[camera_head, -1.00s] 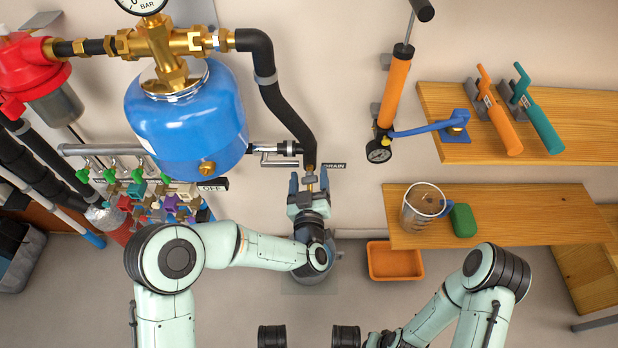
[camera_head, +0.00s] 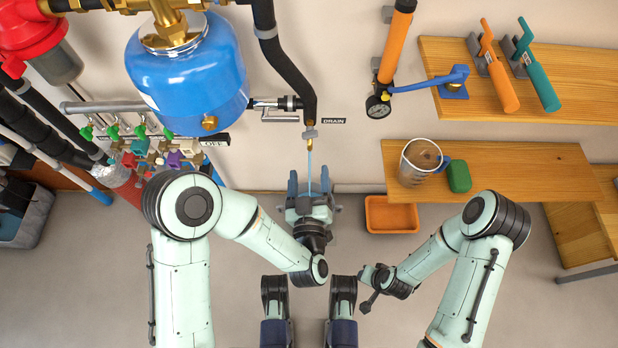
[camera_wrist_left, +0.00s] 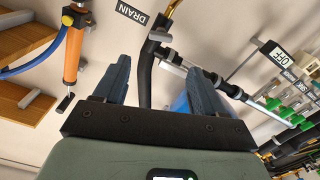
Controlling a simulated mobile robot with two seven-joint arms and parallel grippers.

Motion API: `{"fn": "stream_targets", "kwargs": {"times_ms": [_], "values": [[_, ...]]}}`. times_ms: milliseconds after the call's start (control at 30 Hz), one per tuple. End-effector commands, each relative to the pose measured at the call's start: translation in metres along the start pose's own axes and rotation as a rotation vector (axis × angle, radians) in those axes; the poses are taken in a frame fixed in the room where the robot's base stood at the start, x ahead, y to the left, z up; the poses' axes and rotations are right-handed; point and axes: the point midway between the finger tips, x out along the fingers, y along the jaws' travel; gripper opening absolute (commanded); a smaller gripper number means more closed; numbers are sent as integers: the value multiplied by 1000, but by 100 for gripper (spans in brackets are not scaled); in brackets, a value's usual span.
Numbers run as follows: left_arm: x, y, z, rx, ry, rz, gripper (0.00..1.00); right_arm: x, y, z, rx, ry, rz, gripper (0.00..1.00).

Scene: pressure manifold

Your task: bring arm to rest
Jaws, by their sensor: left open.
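My left gripper (camera_head: 310,188) is open, its two blue-grey fingers apart and pointing away from me toward the wall. It stands below the brass drain outlet (camera_head: 310,146), apart from it, with nothing seen between the fingers. In the left wrist view the open fingers (camera_wrist_left: 158,72) show with the DRAIN label (camera_wrist_left: 132,14) beyond. My right arm (camera_head: 430,258) is folded at the right; its dark end (camera_head: 380,282) does not show the jaws clearly.
The blue tank (camera_head: 187,85) and a valve manifold (camera_head: 150,155) are at the left. An orange tray (camera_head: 391,214) lies right of my left gripper. A shelf (camera_head: 540,165) holds a jug (camera_head: 420,163) and a green block (camera_head: 459,176). The floor in front is mostly clear.

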Motion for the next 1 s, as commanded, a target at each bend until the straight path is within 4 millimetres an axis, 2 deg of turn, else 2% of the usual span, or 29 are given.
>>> {"fn": "stream_targets", "kwargs": {"times_ms": [167,700,767,867,967,1000], "values": [[-6,0,0,0,1,0,70,-1,-1,-2,-2,5,-3,33],[-4,-4,4,1,-12,-3,70,-1,-1,-1,-1,3,-2,33],[-1,-12,14,4,-48,-10,70,-1,-1,-1,-1,3,-2,33],[4,-40,48,6,-176,-31,70,0,-1,-1,-1,3,-2,33],[2,-87,100,-5,-378,-72,70,0,-1,-1,-1,3,-2,33],[-5,-109,122,-15,-470,-95,70,0,-1,-1,-1,3,-2,33]]}}
